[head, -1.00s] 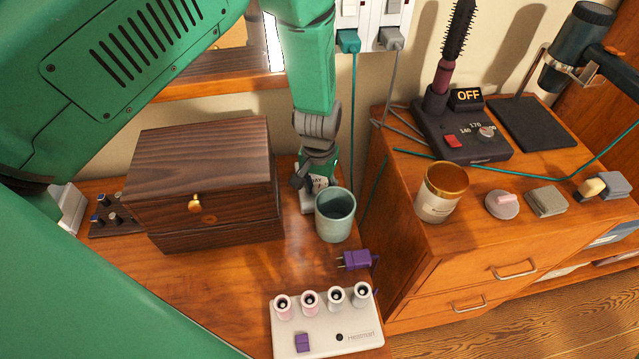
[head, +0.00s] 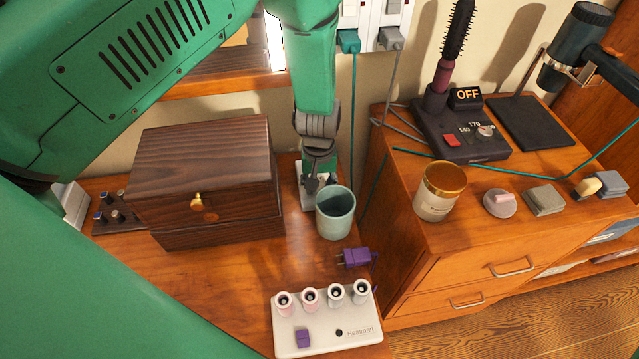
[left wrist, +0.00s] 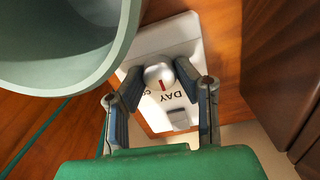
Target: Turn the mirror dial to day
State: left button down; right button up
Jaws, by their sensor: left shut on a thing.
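The mirror dial is a pale round knob (left wrist: 160,75) with a red mark, on a white base (left wrist: 186,38) in the left wrist view. The word DAY is printed beside the knob, and the red mark points toward that lettering. Other lettering is partly hidden. My left gripper (left wrist: 158,82) has its two fingers on either side of the knob, shut on it. In the head view my left gripper (head: 313,184) reaches down onto the white base (head: 301,188) behind the green cup, and hides the knob. My right gripper is not in view.
A green cup (head: 335,221) stands close by the gripper. A dark wooden box (head: 205,170) is to the left. A purple plug (head: 356,257) and a white Heatmall-like labelled box (head: 325,338) lie nearer. A jar (head: 438,192) stands on the right cabinet.

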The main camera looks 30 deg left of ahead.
aim_at(320, 187)
pick_arm(q)
jog(key=c, duration=1.2)
grip_release()
jog(key=shift+d, duration=0.1)
notch_tip(320, 187, up, 12)
jog(key=shift+w, duration=0.1)
jog(key=shift+f, duration=0.1)
